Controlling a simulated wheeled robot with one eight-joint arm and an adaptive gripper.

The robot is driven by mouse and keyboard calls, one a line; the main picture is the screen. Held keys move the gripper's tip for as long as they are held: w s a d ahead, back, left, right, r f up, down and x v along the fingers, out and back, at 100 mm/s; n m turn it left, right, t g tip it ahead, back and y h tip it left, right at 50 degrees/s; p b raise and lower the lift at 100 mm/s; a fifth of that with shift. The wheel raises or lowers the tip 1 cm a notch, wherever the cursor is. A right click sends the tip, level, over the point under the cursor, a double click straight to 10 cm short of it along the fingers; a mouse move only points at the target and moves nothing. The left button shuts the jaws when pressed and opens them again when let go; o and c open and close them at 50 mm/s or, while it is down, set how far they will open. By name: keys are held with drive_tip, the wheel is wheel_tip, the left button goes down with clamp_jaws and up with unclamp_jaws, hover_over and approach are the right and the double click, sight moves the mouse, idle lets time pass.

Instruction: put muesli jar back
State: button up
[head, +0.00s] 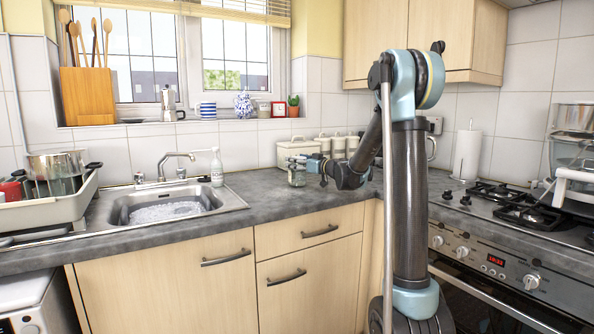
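A small clear glass jar (297,179), likely the muesli jar, is at the counter in front of the cream bread bin. It looks upright. My gripper (296,163) reaches in from the right and is at the jar's upper part, overlapping its top. The fingers are small in the picture, so I cannot tell whether they are closed on the jar or only beside it. I cannot tell whether the jar's base touches the counter.
A cream bread bin (285,151) and several cream canisters (337,146) stand behind the jar. The soapy sink (166,211) with a soap bottle (217,168) is to the left. The grey counter (262,206) between is clear. A gas hob (510,206) is at right.

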wheel_tip(320, 180, up, 10)
drive_tip(key=shift+f, duration=0.15)
idle(0.3)
drive_tip(key=shift+d, duration=0.1)
